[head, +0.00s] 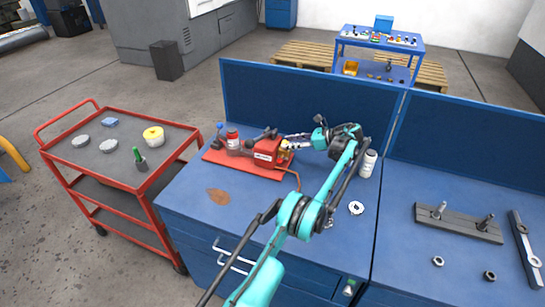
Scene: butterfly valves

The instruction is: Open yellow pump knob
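A red pump (267,157) sits on a red base plate (228,163) on the blue workbench. A small yellow part, which looks like the yellow knob (285,145), shows at the pump's right end, partly covered by my gripper. My teal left arm rises from the bottom of the view and bends back toward the pump. My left gripper (290,141) points left, with its fingertips at or very near the yellow knob. It is too small to tell whether the fingers touch or close on the knob. My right gripper is not in view.
A blue back panel (300,100) stands behind the pump. A white can (367,163) and a white ring (356,208) are right of my arm. A brown leaf-like patch (218,196) lies in front. A red cart (75,156) stands left.

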